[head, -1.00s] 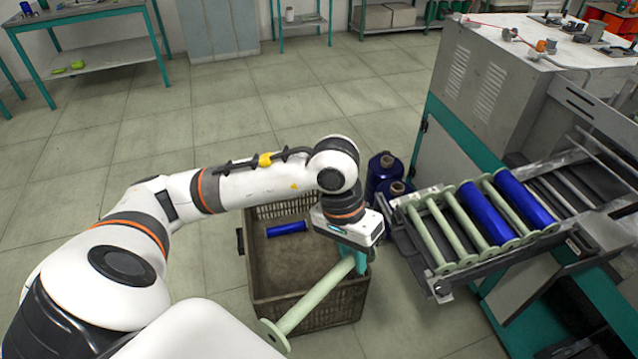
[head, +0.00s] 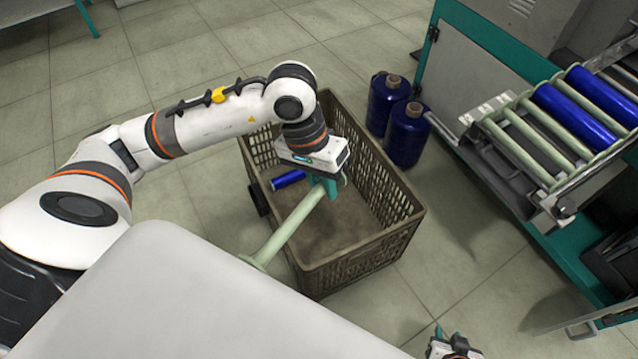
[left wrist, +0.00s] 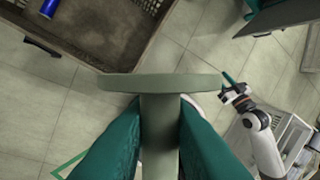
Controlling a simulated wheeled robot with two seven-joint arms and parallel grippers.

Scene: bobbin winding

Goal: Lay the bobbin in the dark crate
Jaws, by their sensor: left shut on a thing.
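A pale green, empty bobbin (head: 291,227) is held by my left gripper (head: 330,188) in the head view. The gripper shows over the dark brown crate (head: 372,252). The bobbin slants toward the lower left, and its flanged end shows past the crate's left wall. How high it hangs is hard to tell. In the left wrist view, the teal fingers (left wrist: 158,146) are shut around the bobbin's shaft, with its flange (left wrist: 160,83) ahead of them. The crate also shows in that view (left wrist: 90,55). My right gripper (head: 455,345) is partly visible at the bottom edge.
A blue bobbin (head: 288,178) lies inside the crate, whose floor is otherwise largely bare. Two dark blue thread cones (head: 405,135) stand on the floor right of the crate. A rack (head: 535,140) on the machine at right holds green and blue bobbins.

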